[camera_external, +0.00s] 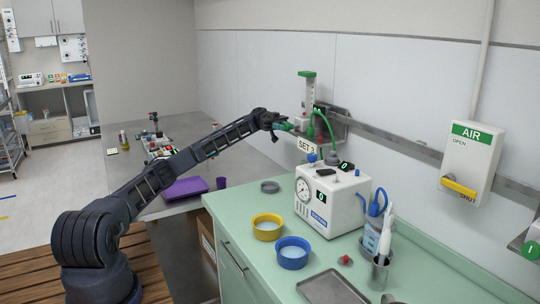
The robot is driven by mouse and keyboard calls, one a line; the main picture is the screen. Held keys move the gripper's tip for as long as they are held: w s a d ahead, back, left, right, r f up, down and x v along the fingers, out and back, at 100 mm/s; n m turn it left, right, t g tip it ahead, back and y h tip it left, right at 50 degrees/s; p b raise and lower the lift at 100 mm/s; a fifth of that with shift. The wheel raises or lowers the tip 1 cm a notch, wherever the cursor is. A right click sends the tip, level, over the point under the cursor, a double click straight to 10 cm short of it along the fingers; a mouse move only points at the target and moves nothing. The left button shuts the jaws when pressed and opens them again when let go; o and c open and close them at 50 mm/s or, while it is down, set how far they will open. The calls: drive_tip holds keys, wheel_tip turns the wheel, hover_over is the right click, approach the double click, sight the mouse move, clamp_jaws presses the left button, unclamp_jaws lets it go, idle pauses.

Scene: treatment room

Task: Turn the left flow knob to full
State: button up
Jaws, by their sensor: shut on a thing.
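My gripper (279,126) is at the wall rail, reached out from the left. It is shut on a green knob (285,127), mostly hidden by the fingers. The knob sits at the left of a flowmeter with a clear upright tube and green cap (307,90). A small dark box with green display digits (319,108) is beside the tube. A "SET 3" sign (309,147) hangs just below. How far the knob is turned cannot be read.
A white machine with a gauge (332,203) stands on the green counter (262,210) below. A yellow bowl (267,227), blue bowl (293,252) and metal tray (333,289) lie in front. An AIR box with yellow lever (459,187) is on the right wall. A green tube (327,130) hangs near the gripper.

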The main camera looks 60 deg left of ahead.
drive_tip(key=shift+s, duration=0.15)
drive_tip(key=o, duration=0.8)
drive_tip(key=a, duration=1)
drive_tip(key=shift+a+f, duration=0.4)
